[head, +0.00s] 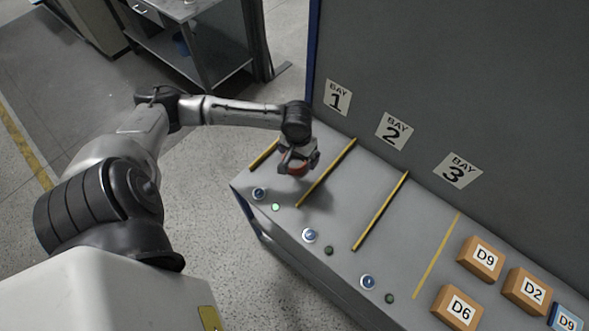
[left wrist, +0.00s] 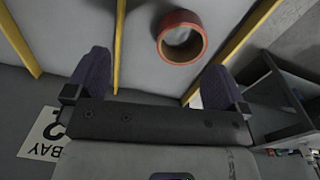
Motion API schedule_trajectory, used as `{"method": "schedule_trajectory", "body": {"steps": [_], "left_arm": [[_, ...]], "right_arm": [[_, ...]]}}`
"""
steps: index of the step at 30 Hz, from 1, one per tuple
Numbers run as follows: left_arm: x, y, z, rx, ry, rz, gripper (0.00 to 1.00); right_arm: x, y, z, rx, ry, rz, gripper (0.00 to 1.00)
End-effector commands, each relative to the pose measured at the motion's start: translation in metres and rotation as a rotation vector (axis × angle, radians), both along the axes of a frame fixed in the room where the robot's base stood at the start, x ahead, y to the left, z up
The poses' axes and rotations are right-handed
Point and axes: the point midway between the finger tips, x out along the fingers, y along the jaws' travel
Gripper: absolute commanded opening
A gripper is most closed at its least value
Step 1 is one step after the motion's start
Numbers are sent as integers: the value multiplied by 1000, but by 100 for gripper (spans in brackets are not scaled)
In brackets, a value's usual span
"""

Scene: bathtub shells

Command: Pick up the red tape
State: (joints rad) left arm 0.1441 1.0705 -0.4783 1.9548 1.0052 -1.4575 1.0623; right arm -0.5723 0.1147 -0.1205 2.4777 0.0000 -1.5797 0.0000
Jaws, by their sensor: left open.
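The red tape (left wrist: 186,56) is a ring-shaped roll on the grey counter in bay 1, between two yellow strips. In the left wrist view it lies beyond my open fingers, nearer the right-hand one, with a gap to both. My right gripper is in neither view.
Yellow strips (head: 327,172) divide the counter (head: 345,190). A grey wall with bay signs (head: 392,131) stands behind it. Buttons (head: 310,236) and small lights line the front edge, bay 1's light (head: 276,207) glowing green. Labelled boxes (head: 480,259) sit at the right. Bays 2 and 3 are clear.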

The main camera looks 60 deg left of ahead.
Motion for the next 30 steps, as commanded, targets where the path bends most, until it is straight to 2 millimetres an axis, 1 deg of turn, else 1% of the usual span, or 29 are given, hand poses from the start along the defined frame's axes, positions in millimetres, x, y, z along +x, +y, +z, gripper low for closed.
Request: {"method": "schedule_trajectory", "body": {"steps": [1, 3, 6, 9, 11, 18, 21, 24, 30], "left_arm": [[5, 18, -6, 15, 7, 59, 100], [9, 34, -2, 21, 17, 130, 100], [12, 48, 0, 23, 27, 198, 100], [14, 54, -6, 24, 31, 234, 100], [14, 56, -14, 23, 34, 243, 100], [14, 55, -55, 22, 33, 241, 100], [14, 55, -67, 23, 32, 242, 100], [14, 55, -75, 23, 31, 241, 100], [13, 55, -83, 25, 32, 239, 100]], "right_arm": [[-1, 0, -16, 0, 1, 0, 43], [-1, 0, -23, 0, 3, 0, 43], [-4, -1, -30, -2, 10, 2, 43], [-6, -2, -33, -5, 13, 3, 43], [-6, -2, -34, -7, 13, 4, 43], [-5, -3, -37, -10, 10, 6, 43], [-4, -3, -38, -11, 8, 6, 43], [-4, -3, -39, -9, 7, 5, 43], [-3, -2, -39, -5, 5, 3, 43]]}}
